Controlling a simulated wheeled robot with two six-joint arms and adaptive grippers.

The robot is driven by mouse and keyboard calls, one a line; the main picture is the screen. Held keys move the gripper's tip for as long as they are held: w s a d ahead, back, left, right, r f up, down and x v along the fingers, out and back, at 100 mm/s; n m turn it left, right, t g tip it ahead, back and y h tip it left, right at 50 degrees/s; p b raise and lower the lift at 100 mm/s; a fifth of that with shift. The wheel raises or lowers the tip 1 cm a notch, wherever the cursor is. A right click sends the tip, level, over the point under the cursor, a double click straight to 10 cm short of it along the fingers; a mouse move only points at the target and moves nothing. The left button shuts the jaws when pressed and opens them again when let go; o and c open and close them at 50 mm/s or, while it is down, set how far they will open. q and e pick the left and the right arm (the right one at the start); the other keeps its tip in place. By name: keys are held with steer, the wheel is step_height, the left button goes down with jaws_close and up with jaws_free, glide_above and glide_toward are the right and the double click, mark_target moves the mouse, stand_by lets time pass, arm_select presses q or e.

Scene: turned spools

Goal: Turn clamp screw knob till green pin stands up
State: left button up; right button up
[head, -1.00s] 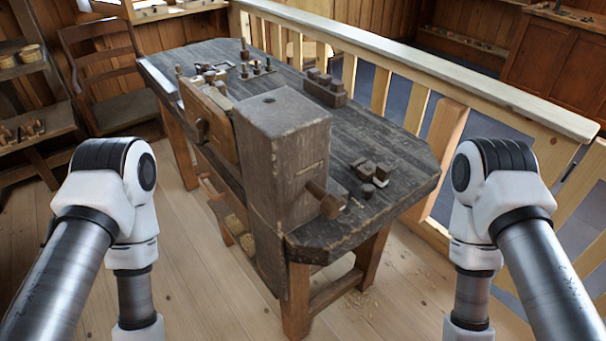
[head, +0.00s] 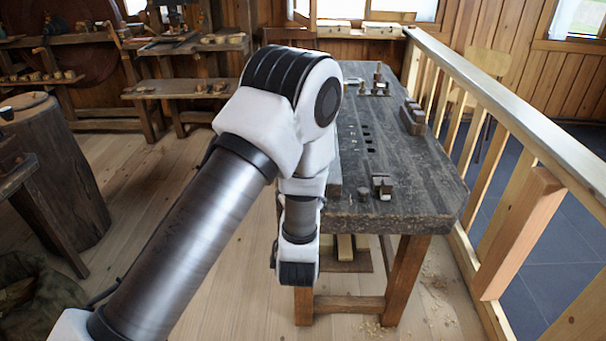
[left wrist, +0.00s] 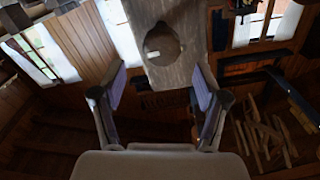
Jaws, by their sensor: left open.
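In the left wrist view, my left gripper (left wrist: 160,74) is open, its two fingers spread with nothing between them. A round brown knob-like end (left wrist: 162,44) with a pale mark shows ahead of the fingertips, apart from them, against a grey wooden block (left wrist: 178,72). It looks like the clamp screw knob, but I cannot be sure. In the head view my left arm covers the near left part of the workbench (head: 400,165), hiding the clamp and knob. I cannot make out a green pin. My right gripper is in neither view.
Small dark blocks (head: 382,186) lie near the bench's front edge. A longer dark block (head: 412,118) and several upright pieces stand farther back. A wooden railing (head: 520,150) runs along the right. Shelves (head: 190,88) and a stump (head: 62,165) stand to the left, with open floor between.

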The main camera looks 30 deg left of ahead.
arm_select(q)
steer(key=p+x, duration=0.1)
steer(key=x, duration=0.4)
steer(key=shift+w+a+r, duration=0.1)
steer(key=shift+w+a, duration=0.1)
steer(key=shift+w, duration=0.15)
steer(key=shift+w+a+f, duration=0.25)
steer(key=shift+w+a, duration=0.05)
steer(key=shift+w, duration=0.05)
steer(key=shift+s+r, duration=0.1)
steer(key=c, duration=1.2)
